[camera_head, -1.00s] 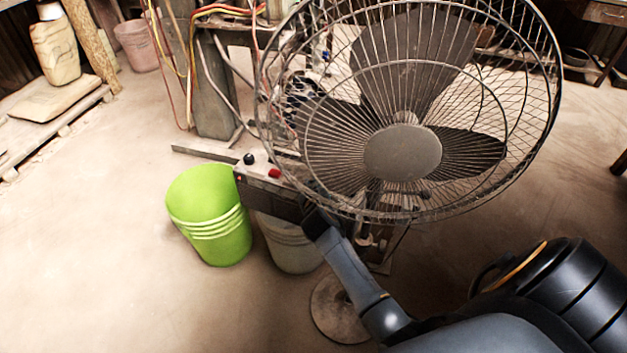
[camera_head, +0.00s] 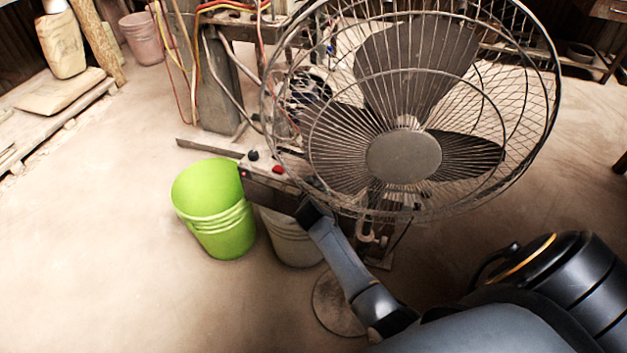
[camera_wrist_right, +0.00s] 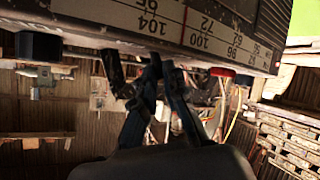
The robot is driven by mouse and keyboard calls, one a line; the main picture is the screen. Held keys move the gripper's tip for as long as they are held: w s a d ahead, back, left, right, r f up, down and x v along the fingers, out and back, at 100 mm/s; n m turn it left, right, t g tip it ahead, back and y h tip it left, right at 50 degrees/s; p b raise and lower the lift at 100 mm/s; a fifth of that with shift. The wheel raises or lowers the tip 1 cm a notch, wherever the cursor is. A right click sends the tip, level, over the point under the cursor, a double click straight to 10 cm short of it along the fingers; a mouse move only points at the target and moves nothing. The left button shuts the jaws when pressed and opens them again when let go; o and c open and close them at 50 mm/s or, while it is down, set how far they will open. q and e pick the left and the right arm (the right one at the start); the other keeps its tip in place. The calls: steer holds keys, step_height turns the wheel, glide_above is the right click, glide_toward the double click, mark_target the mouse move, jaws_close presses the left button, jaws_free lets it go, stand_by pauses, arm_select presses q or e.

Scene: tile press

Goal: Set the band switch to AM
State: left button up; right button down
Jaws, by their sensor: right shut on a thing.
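My right gripper (camera_wrist_right: 155,62) is shut at the radio's edge, near the high-number end of the scale. The band switch is hidden between the fingertips, so its position cannot be read. In the head view my right gripper (camera_head: 310,207) reaches the radio's right end, below the fan guard. My left gripper is not in view.
A large caged fan (camera_head: 404,156) stands just above and right of my right gripper. A black knob (camera_head: 253,155) and a red knob (camera_head: 278,169) show beside the radio. A green bucket (camera_head: 215,215) and a grey bucket (camera_head: 292,243) stand below.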

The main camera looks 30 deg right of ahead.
steer(key=c, duration=1.7)
jaws_free()
steer(key=v, duration=1.2)
